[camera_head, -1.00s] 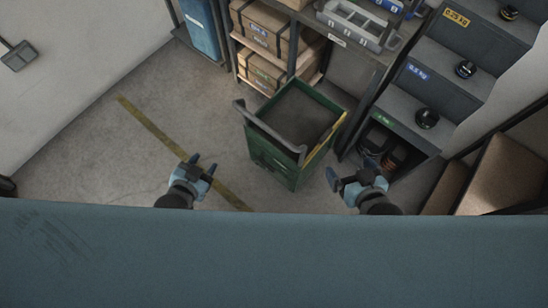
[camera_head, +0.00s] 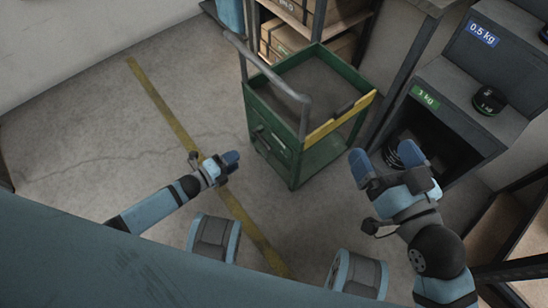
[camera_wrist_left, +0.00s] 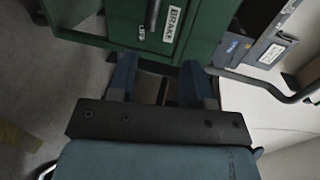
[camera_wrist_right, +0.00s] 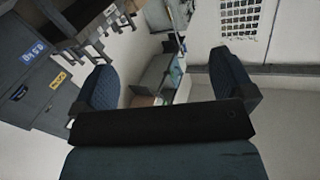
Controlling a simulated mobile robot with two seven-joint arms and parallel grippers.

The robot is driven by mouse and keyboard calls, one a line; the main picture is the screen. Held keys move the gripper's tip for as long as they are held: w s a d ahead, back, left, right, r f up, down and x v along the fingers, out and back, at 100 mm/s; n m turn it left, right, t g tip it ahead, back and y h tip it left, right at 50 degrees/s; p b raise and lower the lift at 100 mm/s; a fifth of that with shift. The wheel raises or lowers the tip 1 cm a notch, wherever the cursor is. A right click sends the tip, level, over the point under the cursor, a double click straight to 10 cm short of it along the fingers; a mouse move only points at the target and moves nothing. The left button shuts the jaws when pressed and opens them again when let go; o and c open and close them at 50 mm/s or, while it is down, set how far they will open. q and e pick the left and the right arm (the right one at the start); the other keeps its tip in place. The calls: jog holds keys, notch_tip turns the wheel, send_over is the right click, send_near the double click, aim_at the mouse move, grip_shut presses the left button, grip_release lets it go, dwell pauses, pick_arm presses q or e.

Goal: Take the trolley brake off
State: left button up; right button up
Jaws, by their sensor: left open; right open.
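The green trolley (camera_head: 270,143) stands on the floor in the middle of the head view, with a grey push handle and a yellow strip on its right rim. In the left wrist view its green panel (camera_wrist_left: 205,28) carries a white BRAKE label (camera_wrist_left: 174,25) and, left of it, a grey lever (camera_wrist_left: 153,14). My left gripper (camera_head: 212,162) is open and empty, left of the trolley and apart from it; its fingers (camera_wrist_left: 160,80) point at the panel below the lever. My right gripper (camera_head: 386,160) is open and empty, right of the trolley.
A shelf with boxes (camera_head: 285,40) stands behind the trolley. A grey stepped rack (camera_head: 450,110) with black weights (camera_head: 489,100) is close to my right gripper. A yellow floor line (camera_head: 165,115) runs left of the trolley. The floor to the left is clear.

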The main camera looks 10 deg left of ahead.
pick_arm(q)
jog(key=f, duration=0.2)
jog(key=b, duration=0.3)
send_near(266, 145)
jog(key=w+f, duration=0.2)
jog(key=w, duration=0.1)
jog(key=shift+m, duration=0.3)
jog(key=x, duration=0.2)
jog(key=b+x, duration=0.1)
jog(key=x, duration=0.2)
jog(key=d+b+x, duration=0.1)
jog(key=x, duration=0.1)
jog(key=shift+d+r, duration=0.2)
jog(key=shift+r, duration=0.05)
pick_arm(e)
jog(key=f, duration=0.1)
jog(key=f+n, duration=0.1)
jog(key=w+d+f+n, duration=0.1)
jog(key=shift+w+f+y, duration=0.1)
jog(key=shift+y, duration=0.2)
